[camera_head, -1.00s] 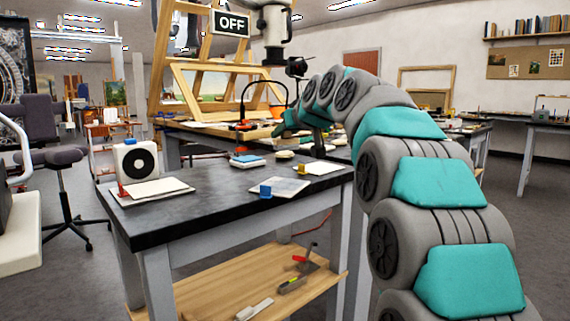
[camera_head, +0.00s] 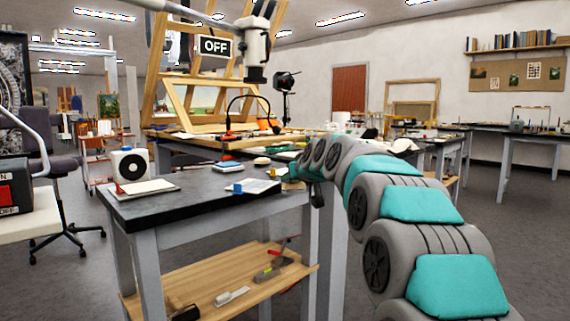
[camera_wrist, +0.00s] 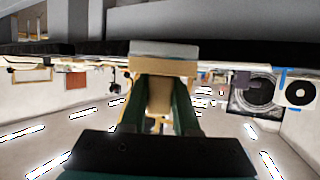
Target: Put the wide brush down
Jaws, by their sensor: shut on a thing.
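In the wrist view, my gripper (camera_wrist: 160,84) has its two green fingers closed on the wide brush (camera_wrist: 163,67). The brush shows a tan wooden part between and across the fingertips, with a pale grey block beyond it. A dark table edge runs across the top of that view, close to the brush; I cannot tell whether they touch. In the head view, my arm reaches to the right end of the dark-topped table (camera_head: 178,208). The brush cannot be made out there, and the fingers are hidden by the arm.
On the table are a white box with a black disc (camera_head: 131,164), a pale board (camera_head: 145,188), a pale sheet with a blue block (camera_head: 255,186) and small items. A wooden lower shelf (camera_head: 205,290) holds tools. A large wooden easel (camera_head: 185,95) stands behind.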

